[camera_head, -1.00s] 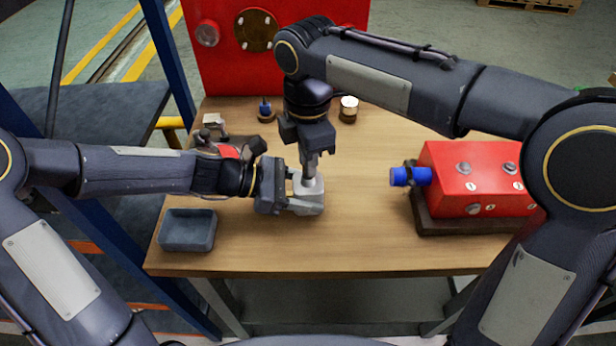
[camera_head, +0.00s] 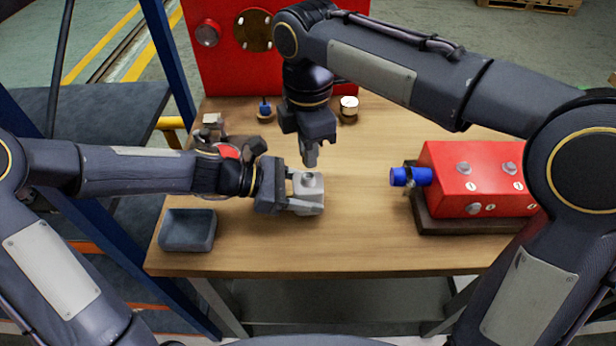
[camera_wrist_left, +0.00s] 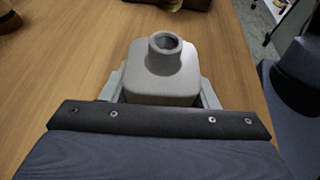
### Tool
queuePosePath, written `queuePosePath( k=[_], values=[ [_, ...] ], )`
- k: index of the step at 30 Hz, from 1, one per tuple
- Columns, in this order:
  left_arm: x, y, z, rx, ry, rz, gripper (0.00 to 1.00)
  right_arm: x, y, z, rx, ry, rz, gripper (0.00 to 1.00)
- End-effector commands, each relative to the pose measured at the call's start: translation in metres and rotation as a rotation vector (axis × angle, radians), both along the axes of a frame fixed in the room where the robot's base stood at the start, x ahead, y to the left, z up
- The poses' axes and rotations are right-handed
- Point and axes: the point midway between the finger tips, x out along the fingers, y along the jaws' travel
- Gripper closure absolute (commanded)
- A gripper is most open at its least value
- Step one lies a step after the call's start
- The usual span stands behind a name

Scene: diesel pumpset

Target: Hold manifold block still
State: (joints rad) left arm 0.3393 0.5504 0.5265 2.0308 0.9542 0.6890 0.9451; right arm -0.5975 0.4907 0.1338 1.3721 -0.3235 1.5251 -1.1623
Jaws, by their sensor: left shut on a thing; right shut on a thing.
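The manifold block (camera_head: 310,202) is a small pale grey block with a raised round port on top. My left gripper (camera_head: 292,193) is shut on it from the left, just over the wooden table. In the left wrist view the block (camera_wrist_left: 160,82) sits between the two fingers, and its port has a dark open hole. My right gripper (camera_head: 310,158) points down, above and slightly behind the block, apart from it. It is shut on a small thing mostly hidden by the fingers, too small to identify.
A grey-blue tray (camera_head: 187,232) stands at the table's front left. A red box with a blue cap (camera_head: 480,180) is at the right. A white-topped part (camera_head: 348,106) and a blue-topped part (camera_head: 265,107) stand behind, before a red panel (camera_head: 230,75). The table's front middle is clear.

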Motion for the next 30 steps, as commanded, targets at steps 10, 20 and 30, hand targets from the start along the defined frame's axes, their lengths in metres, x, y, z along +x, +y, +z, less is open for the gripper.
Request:
queuePosePath(
  k=[10, 20, 30],
  values=[
    [0.000, 0.000, 0.000, 0.000, 0.000, 0.000, 0.85, 0.000, 0.001, 0.018, 0.002, -0.002, 0.001, 1.00],
    [0.000, 0.000, 0.000, 0.000, 0.000, 0.000, 0.85, 0.000, 0.000, 0.031, 0.001, -0.001, 0.001, 1.00],
    [0.000, 0.000, 0.000, 0.000, 0.000, 0.000, 0.33, 0.000, 0.000, 0.031, 0.001, -0.001, 0.001, 1.00]
  ],
)
